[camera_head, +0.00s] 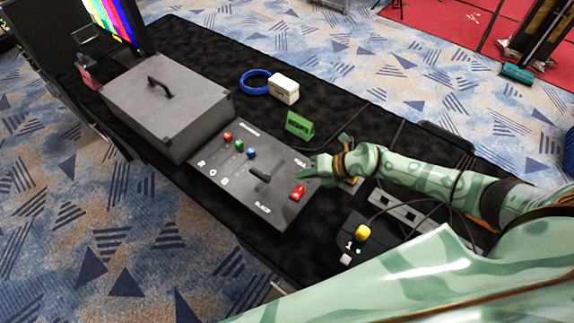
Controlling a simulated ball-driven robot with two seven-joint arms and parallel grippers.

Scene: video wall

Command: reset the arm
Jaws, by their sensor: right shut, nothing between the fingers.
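My right arm, pale green with dark markings, comes in from the right. My right gripper (318,171) is shut and empty, over the right edge of a dark control panel (225,186). The panel has red, green and blue knobs (239,145), a black lever (262,177) and a red switch (298,192). The gripper is just above the red switch in the picture; I cannot tell if it touches the panel. My left gripper is not in view.
A grey case (165,100) with a handle stands left of the panel. A green sign (299,126), a white box (284,89) and a blue cable coil (254,82) are behind. A yellow button (362,232) sits on a black box at front. Cables lie at right.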

